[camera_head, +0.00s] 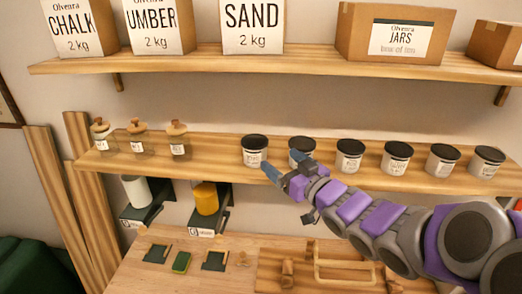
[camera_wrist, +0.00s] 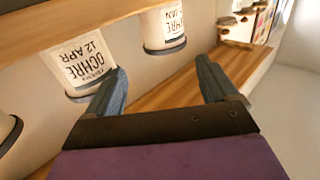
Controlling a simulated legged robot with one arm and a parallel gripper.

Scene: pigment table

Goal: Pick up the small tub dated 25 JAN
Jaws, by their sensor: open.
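Several white tubs with black lids stand in a row on the middle shelf. The leftmost tub (camera_head: 255,151) has a label too small to read in the head view. In the wrist view, a tub (camera_wrist: 165,28) beyond the finger gap shows "JAN"; its day number is not readable. It appears to be that leftmost tub. Left of it in the wrist view, a tub marked OCHRE 12 APR (camera_wrist: 80,60) stands close to one finger; it seems to be the second tub (camera_head: 301,146) in the head view. My gripper (camera_head: 283,165) is open and empty in front of these two tubs.
More tubs (camera_head: 349,156) stand to the right on the shelf (camera_head: 215,153). Glass jars with wooden lids (camera_head: 136,138) stand at its left end, with bare shelf between. An upper shelf (camera_head: 300,60) holds bags and boxes. Dispensers (camera_head: 206,198) hang below.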

